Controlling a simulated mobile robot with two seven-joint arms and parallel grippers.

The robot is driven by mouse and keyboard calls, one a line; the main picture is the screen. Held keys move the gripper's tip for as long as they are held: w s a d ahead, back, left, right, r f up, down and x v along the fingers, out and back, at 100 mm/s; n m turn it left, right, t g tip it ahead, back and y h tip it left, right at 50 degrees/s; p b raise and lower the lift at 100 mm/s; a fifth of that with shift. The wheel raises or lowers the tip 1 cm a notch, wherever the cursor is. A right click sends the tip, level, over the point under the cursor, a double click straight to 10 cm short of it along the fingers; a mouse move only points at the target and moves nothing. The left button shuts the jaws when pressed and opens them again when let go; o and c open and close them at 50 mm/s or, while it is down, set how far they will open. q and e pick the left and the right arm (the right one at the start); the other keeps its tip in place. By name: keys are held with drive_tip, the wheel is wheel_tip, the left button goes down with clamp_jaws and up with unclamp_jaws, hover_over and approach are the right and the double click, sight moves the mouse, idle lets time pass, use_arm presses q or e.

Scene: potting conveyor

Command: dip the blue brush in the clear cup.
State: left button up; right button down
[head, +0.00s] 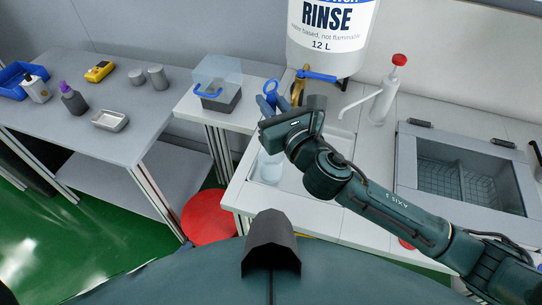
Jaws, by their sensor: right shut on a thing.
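My right gripper (268,105) is above the near side of the white counter and is shut on the blue brush. Only a bright blue ring (271,87) of the brush shows, just past the fingertips. The rest of it is hidden by the gripper and wrist. My left gripper is not in view.
A rinse tank (330,32) with a blue-handled tap (318,76) hangs behind the gripper. A clear-lidded box (219,82) stands to the left. A red-topped pump bottle (384,95) and a sink with a basket (462,175) are on the right. A red stool (208,218) stands lower left.

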sight(272, 92)
drive_tip(key=shift+r, duration=0.1)
drive_tip(key=shift+r, duration=1.95)
